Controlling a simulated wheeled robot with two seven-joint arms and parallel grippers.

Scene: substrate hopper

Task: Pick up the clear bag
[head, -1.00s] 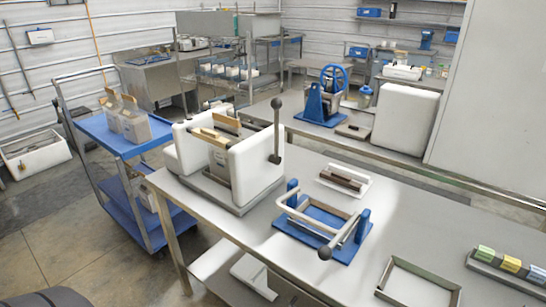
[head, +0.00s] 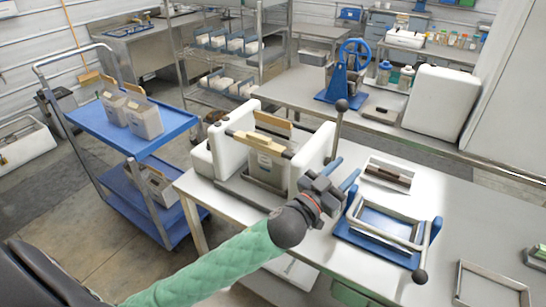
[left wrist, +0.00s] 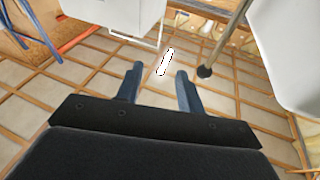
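A pale, cloudy bag (head: 265,165) stands upright between the white side blocks of the hopper machine (head: 316,150), with a tan bar across its top. Similar bags (head: 145,118) stand on the blue cart; I cannot tell which one is meant by the clear bag. My left gripper (head: 346,174) is to the right of the machine, above the table. Its two blue fingers are apart and nothing shows between them. In the left wrist view the open fingers (left wrist: 158,76) point at a tiled surface, with a small white strip beyond them. My right gripper is out of view.
The machine's lever (head: 337,125), with a dark ball knob, stands close to my left gripper. A blue-based frame (head: 385,235) and a white tray (head: 388,174) with a dark bar are to the right. The blue cart (head: 175,130) is at left.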

